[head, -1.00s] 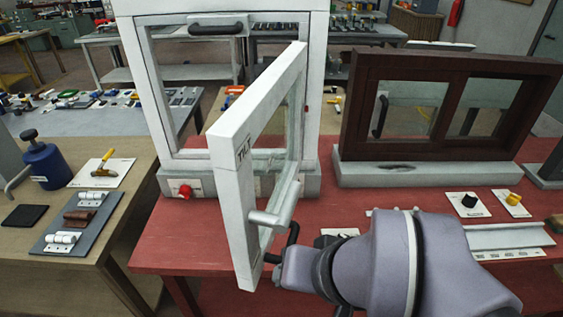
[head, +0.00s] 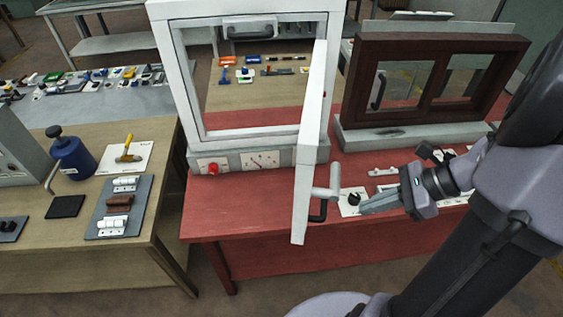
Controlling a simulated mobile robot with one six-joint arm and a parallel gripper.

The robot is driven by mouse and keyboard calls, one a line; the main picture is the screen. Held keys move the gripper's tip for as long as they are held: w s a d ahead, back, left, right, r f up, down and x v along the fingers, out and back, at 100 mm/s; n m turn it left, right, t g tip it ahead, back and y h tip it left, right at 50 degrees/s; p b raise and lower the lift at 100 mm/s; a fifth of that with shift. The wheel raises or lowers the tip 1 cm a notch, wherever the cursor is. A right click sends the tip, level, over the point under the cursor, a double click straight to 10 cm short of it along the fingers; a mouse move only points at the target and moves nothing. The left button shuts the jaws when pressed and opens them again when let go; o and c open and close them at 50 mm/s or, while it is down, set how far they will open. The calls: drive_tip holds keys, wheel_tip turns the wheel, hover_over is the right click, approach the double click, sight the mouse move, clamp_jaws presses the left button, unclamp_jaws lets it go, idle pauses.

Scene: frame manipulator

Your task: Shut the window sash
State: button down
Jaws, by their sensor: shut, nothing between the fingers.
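The white window sash (head: 310,160) is swung out toward me from the right side of its white frame (head: 179,80). I see it nearly edge-on, so its glass is mostly hidden. A grey lever handle (head: 332,186) sticks out to the right from its lower part, with a black handle (head: 318,213) just below. My gripper (head: 364,208) is shut and empty, to the right of the sash and handles. Its fingers point left toward them, with a small gap in the picture.
A dark brown window (head: 440,40) on a pale base stands behind my gripper on the red table (head: 240,210). Small parts lie around the gripper. A wooden bench (head: 160,215) with a blue pot (head: 72,158) and hinges stands at left. The floor in front is clear.

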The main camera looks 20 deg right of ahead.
drive_tip(key=w+a+r+b+x, duration=0.1)
drive_tip(key=b+x, duration=0.2)
drive_tip(key=x, duration=0.9)
drive_tip(key=shift+w+a+r+b, duration=0.1)
drive_tip(key=shift+a+b, duration=0.1)
drive_tip(key=shift+b, duration=0.1)
